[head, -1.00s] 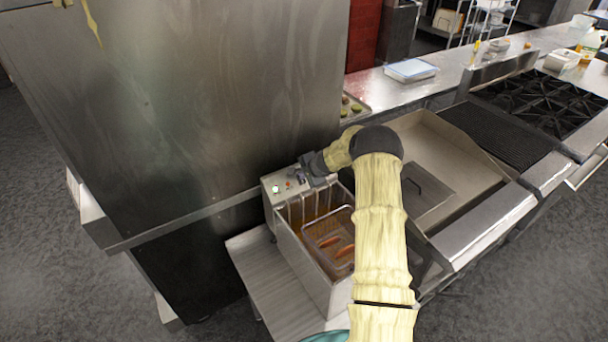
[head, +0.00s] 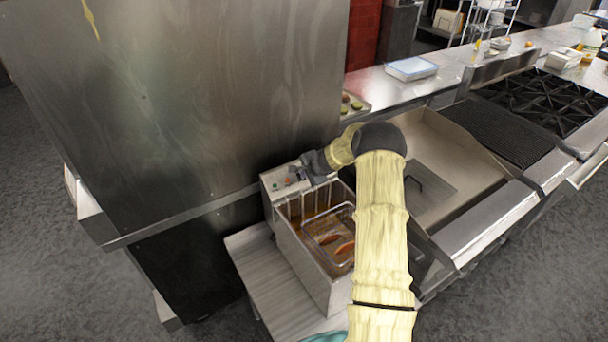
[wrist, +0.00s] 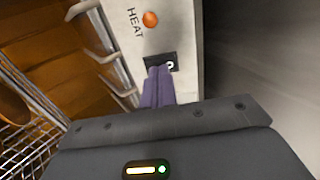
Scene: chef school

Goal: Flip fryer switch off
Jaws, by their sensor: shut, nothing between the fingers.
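The fryer (head: 310,285) stands below my arm in the head view, with its control panel (head: 268,182) at the back. The black fryer switch (wrist: 174,60) shows in the wrist view, with a white round mark on its visible side. My gripper (wrist: 157,70) is shut, its purple fingertips at the switch and covering part of it. They seem to touch it, but the contact is hard to see. In the head view my gripper (head: 301,173) is small at the panel. A round orange lamp (wrist: 150,19) sits beside the word HEAT. A green lamp (head: 275,187) looks dim.
A wire basket (head: 328,233) with orange-brown food hangs in the fryer over brown oil. A tall steel cabinet (head: 190,100) stands close to the left of the panel. A flat griddle (head: 455,150) lies to the right.

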